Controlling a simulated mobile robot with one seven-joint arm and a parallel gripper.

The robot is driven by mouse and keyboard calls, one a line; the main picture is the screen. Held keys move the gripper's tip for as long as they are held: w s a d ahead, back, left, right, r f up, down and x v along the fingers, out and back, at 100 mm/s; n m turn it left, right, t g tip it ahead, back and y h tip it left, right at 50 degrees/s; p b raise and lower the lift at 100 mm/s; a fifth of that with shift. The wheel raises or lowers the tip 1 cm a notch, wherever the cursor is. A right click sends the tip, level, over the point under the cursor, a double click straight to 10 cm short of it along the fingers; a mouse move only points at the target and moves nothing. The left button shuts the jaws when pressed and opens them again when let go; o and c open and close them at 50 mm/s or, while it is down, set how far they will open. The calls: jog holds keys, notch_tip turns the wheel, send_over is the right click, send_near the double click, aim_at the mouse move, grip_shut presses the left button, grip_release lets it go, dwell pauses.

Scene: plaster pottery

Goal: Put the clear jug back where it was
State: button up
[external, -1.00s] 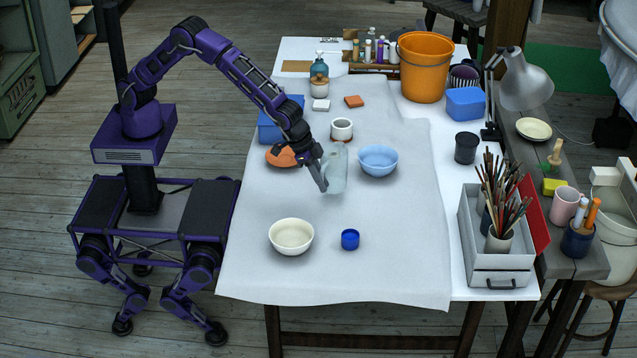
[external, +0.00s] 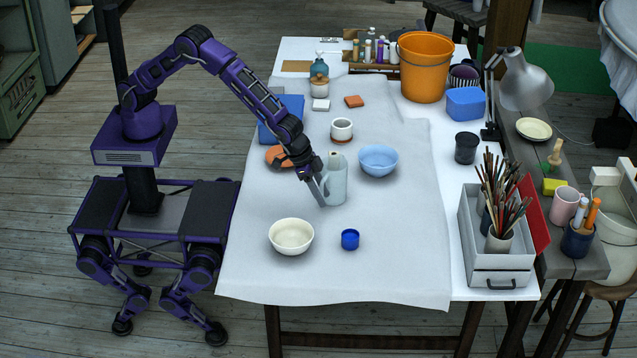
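The clear jug (external: 336,184) is a pale, see-through bluish vessel. It stands upright near the middle of the cloth-covered table (external: 400,225), in front of and left of the light blue bowl (external: 379,159). My gripper (external: 321,191) is at the jug's left side, where the handle is, and appears shut on it. The fingers partly hide the handle. I cannot tell whether the jug's base touches the cloth or is slightly above it.
A cream bowl (external: 291,237) and a small blue cup (external: 350,239) lie in front. A white cup (external: 341,130) stands behind the jug, and an orange dish (external: 275,155) is partly behind my arm.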

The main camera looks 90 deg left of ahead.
jog(key=shift+r+p, duration=0.3)
jog(key=v, duration=1.1)
jog(key=shift+s+r, duration=0.2)
jog(key=shift+r, duration=0.15)
jog(key=shift+a, duration=0.2)
